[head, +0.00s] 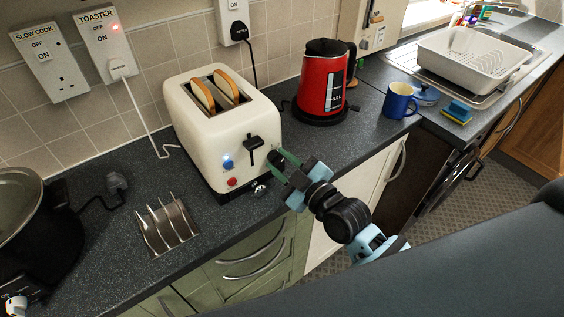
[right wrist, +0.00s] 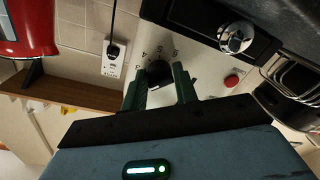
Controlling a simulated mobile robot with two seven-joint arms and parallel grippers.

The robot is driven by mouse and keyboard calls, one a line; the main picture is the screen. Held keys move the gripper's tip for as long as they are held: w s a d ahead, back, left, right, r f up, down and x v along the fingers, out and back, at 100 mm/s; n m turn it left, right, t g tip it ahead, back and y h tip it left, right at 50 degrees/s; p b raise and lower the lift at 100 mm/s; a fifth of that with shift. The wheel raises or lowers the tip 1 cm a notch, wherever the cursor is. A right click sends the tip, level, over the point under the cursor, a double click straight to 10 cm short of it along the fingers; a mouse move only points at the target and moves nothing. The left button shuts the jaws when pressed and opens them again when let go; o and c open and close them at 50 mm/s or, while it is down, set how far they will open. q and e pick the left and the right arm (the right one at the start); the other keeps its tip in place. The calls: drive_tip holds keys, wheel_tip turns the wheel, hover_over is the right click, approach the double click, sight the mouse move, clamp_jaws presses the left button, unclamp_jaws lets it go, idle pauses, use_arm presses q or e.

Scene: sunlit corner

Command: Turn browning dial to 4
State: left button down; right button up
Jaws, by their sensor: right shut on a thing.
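The cream toaster (head: 205,140) stands on the dark worktop with two bread slices (head: 226,88) in its slots. Its front has a black lever (head: 254,149), a blue button (head: 228,164), a red button (head: 232,182) and a chrome knob (head: 260,188). The black browning dial (head: 275,158) is at the right of that front. My right gripper (head: 282,162) is shut on the dial; in the right wrist view its green fingers (right wrist: 160,88) stand either side of the dial (right wrist: 159,73). Small figures ring the dial; its setting is too small to tell.
A red kettle (head: 324,80) and a blue mug (head: 399,101) stand right of the toaster. A metal toast rack (head: 168,228) and a black slow cooker (head: 38,240) are to the left. The toaster's wall switch (head: 107,45) shows a red light.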

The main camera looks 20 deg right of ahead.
drive_tip(key=m, duration=0.8)
drive_tip(key=shift+t, duration=0.4)
drive_tip(key=m, duration=0.4)
drive_tip(key=shift+a+m+h, duration=0.1)
drive_tip(key=shift+m+h, duration=0.2)
drive_tip(key=shift+s+m, duration=0.1)
drive_tip(key=shift+m, duration=1.3)
drive_tip(key=shift+a+f, duration=0.1)
drive_tip(key=o, duration=0.9)
drive_tip(key=shift+o, duration=0.2)
